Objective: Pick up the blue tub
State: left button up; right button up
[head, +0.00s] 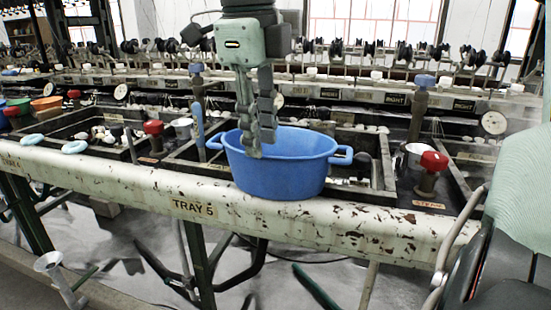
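The blue tub (290,175) is oval with a handle at each end. It sits upright at the front edge of the bench, above the "TRAY 5" label. My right gripper (262,148) points down at the left part of the tub. One fingertip overlaps the tub's near wall just below the rim, and the other finger shows against the tub's opening. I cannot tell whether the fingers touch the wall or how far apart they are. My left gripper is not in view.
The cream bench edge (120,190) is chipped. Dark basins lie behind the tub. A red-knobbed valve (430,172) and a metal cup (415,155) stand to the right. A blue-topped post (198,105) stands to the left.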

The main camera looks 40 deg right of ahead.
aim_at(265, 196)
jog(key=f, duration=0.7)
jog(key=shift+w+d+f, duration=0.1)
jog(key=shift+w+d, duration=0.05)
jog(key=shift+d, duration=0.2)
jog(key=shift+c, duration=0.2)
grip_shut()
